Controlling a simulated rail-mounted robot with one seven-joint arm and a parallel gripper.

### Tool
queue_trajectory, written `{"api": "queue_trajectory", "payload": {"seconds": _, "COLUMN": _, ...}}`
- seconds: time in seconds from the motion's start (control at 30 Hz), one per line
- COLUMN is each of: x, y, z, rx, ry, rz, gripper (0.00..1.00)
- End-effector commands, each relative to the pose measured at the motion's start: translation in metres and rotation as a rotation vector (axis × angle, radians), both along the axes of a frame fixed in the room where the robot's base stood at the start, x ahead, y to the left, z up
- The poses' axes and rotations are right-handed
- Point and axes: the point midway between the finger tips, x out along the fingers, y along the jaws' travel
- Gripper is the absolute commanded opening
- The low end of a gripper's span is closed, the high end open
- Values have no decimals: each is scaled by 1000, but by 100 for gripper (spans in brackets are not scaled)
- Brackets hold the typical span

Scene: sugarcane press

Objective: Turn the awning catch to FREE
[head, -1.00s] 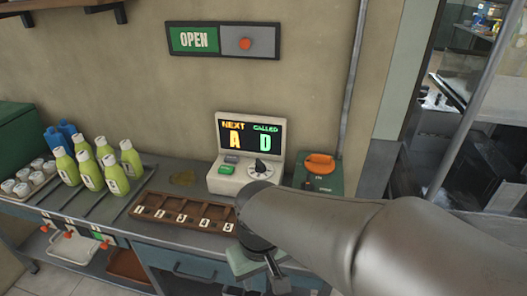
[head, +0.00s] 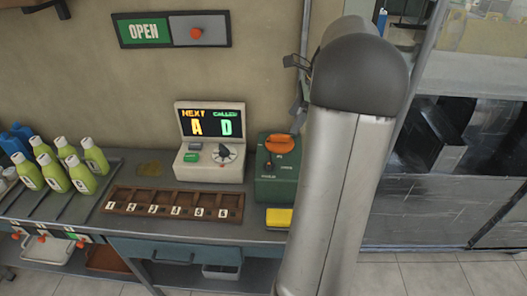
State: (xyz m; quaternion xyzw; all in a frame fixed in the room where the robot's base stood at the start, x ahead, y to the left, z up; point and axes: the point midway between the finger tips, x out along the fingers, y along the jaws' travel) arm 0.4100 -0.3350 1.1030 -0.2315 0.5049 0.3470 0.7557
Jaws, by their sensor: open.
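My arm rises across the right of the head view, its rounded grey elbow in front of the wall. Parts of my gripper (head: 297,86) show just left of the elbow, beside the thin wall pole (head: 304,38). The jaws look apart, with nothing seen between them; the rest is hidden behind my arm. I cannot make out an awning catch or a FREE label; that part of the wall is covered by my arm. A green box (head: 277,185) with an orange handle (head: 280,143) stands on the counter below; its small lettering is unreadable.
A display console (head: 210,145) showing A and D stands left of the green box. A numbered wooden tray (head: 172,203), yellow-green bottles (head: 57,178) and a yellow block (head: 279,218) are on the counter. An OPEN sign (head: 172,30) hangs above.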

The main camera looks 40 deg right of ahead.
Motion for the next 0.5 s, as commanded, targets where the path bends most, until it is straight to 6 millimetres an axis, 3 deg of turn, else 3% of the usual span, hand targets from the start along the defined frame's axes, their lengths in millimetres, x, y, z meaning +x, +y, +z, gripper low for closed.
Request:
{"api": "queue_trajectory", "payload": {"seconds": 0.17, "x": 4, "y": 4, "z": -16, "rx": 5, "ry": 1, "rz": -8, "gripper": 69}}
{"api": "queue_trajectory", "payload": {"seconds": 0.5, "x": 22, "y": 26, "z": -83, "rx": 4, "ry": 2, "rz": -5, "gripper": 69}}
